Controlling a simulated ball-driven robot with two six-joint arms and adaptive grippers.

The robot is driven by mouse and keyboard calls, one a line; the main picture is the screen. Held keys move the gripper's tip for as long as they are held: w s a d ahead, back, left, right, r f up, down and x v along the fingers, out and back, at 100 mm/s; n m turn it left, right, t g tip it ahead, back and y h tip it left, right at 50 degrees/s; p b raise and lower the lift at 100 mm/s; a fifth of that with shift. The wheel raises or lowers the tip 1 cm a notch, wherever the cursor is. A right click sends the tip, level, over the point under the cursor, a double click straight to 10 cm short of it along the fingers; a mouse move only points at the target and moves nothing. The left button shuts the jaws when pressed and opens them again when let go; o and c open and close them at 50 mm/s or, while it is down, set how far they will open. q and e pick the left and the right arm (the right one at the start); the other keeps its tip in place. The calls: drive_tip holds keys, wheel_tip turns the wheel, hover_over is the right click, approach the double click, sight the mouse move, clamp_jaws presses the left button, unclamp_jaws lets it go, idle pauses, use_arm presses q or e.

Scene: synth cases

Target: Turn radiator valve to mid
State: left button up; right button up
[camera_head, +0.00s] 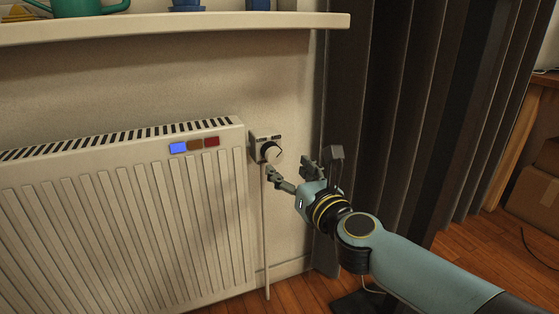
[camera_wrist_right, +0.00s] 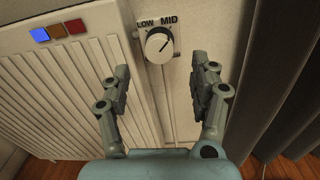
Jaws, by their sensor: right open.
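The radiator valve is a round white knob (camera_head: 272,152) on a small dark-edged plate on the wall, just right of the radiator (camera_head: 130,210). In the right wrist view the knob (camera_wrist_right: 159,45) has a dark pointer line slanting to the upper right. The labels LOW and MID stand above it, and the line leans toward the MID side. My right gripper (camera_head: 290,168) is open and empty just in front of and below the knob. In the right wrist view its fingers (camera_wrist_right: 161,72) are spread to either side, apart from the knob. My left gripper is not in view.
The radiator top carries a bright blue patch (camera_head: 178,148) beside dull brown and red ones. A thin pipe (camera_head: 266,240) runs down below the valve. A shelf (camera_head: 180,28) is above. Dark curtains (camera_head: 400,110) hang close on the right.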

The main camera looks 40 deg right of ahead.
drive_tip(key=v, duration=0.4)
drive_tip(key=shift+s+a, duration=0.1)
drive_tip(key=shift+s, duration=0.25)
